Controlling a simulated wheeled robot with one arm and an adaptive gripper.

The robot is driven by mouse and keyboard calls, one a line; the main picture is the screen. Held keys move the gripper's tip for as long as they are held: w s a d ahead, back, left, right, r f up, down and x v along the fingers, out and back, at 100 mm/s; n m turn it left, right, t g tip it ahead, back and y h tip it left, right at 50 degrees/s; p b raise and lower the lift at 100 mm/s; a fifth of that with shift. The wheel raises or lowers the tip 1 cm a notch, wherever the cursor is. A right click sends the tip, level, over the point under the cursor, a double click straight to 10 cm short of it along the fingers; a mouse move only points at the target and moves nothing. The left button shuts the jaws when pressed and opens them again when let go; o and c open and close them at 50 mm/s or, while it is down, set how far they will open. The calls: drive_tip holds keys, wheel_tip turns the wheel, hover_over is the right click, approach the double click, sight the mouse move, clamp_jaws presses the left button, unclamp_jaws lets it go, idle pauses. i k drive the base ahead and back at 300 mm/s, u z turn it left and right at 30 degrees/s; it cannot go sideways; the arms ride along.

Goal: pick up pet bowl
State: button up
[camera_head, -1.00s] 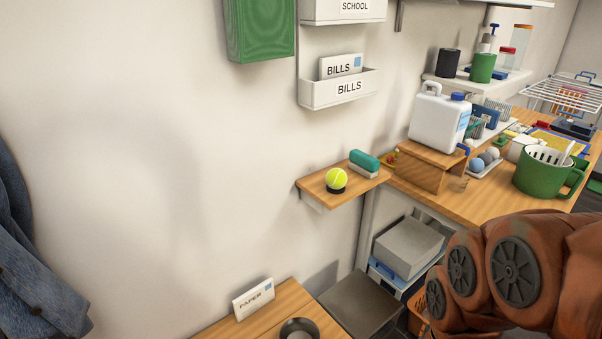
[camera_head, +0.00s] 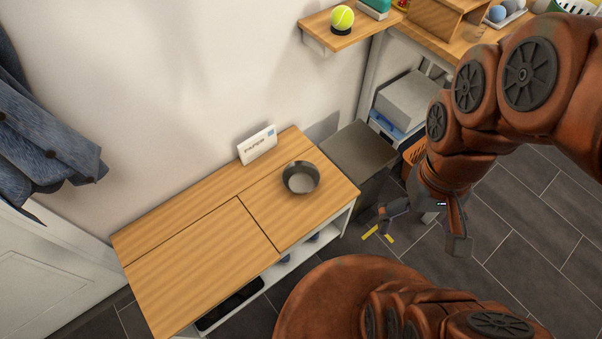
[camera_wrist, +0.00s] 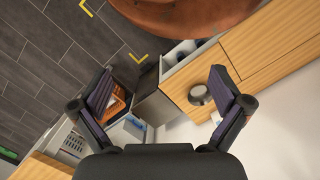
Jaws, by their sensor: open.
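The pet bowl (camera_head: 300,178) is a round, dark grey dish with a lighter inside. It stands upright on the right part of a wooden-topped bench (camera_head: 190,270). In the wrist view the bowl (camera_wrist: 200,95) shows near the right finger, lower down and apart from it. My gripper (camera_head: 415,225) is open and empty, to the right of the bench over the floor. Its spread fingers also show in the wrist view (camera_wrist: 165,95). Nothing hides the bowl in the head view.
A white PAPER holder (camera_head: 257,145) stands behind the bowl against the wall. A dark grey bin (camera_head: 360,150) is right of the bench. A small shelf (camera_head: 350,32) with a tennis ball (camera_head: 342,18) is above. The bench top left of the bowl is clear.

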sight(299, 177)
drive_tip(key=z, duration=0.45)
drive_tip(key=k, duration=1.2)
drive_tip(key=u, duration=1.2)
drive_tip(key=i, duration=0.5)
drive_tip(key=u, duration=0.1)
